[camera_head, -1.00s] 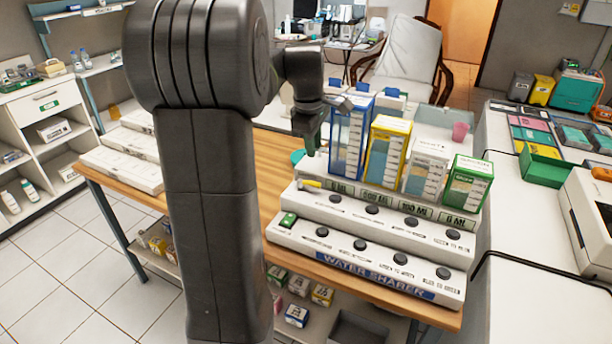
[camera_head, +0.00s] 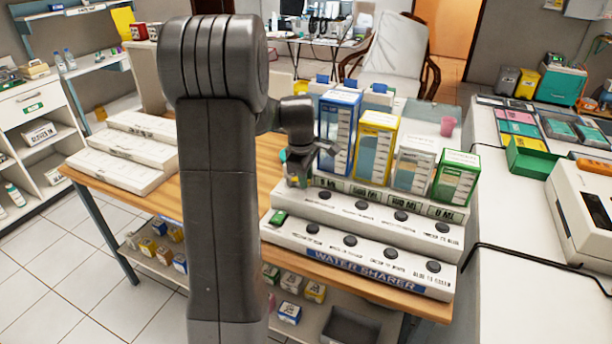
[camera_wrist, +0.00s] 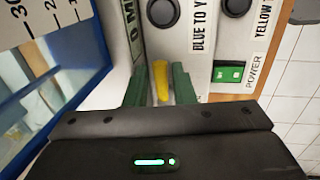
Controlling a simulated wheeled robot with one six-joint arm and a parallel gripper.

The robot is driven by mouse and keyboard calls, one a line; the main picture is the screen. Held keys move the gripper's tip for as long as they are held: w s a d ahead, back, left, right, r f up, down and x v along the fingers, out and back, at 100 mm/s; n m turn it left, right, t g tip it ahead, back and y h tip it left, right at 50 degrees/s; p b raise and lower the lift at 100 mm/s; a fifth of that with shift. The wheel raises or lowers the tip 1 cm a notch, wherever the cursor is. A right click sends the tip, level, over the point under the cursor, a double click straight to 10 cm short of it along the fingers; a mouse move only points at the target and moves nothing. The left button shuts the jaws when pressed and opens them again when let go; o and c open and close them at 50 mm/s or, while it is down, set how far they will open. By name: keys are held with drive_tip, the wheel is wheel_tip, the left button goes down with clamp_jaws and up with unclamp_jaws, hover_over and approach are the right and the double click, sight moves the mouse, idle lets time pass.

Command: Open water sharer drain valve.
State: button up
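The water sharer (camera_head: 340,262) is a white stepped unit with rows of black knobs, standing on the wooden table. A yellow lever (camera_wrist: 161,82), which looks like the drain valve handle, sticks out near its left end. In the wrist view my gripper (camera_wrist: 160,84) has its two green fingers on either side of the lever, with narrow gaps showing, so it looks open around it. In the head view my gripper (camera_head: 298,180) is low at the unit's upper left end and mostly covers the lever. Whether the fingers touch the lever is hard to tell.
A tall blue-edged container (camera_head: 340,130) stands close beside my gripper. Yellow (camera_head: 374,148), white (camera_head: 413,165) and green (camera_head: 457,178) containers follow to the right. A green power switch (camera_wrist: 228,74) is near the lever. White boxes (camera_head: 118,160) lie at the table's left.

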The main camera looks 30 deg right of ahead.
drive_tip(key=shift+c, duration=0.4)
clamp_jaws()
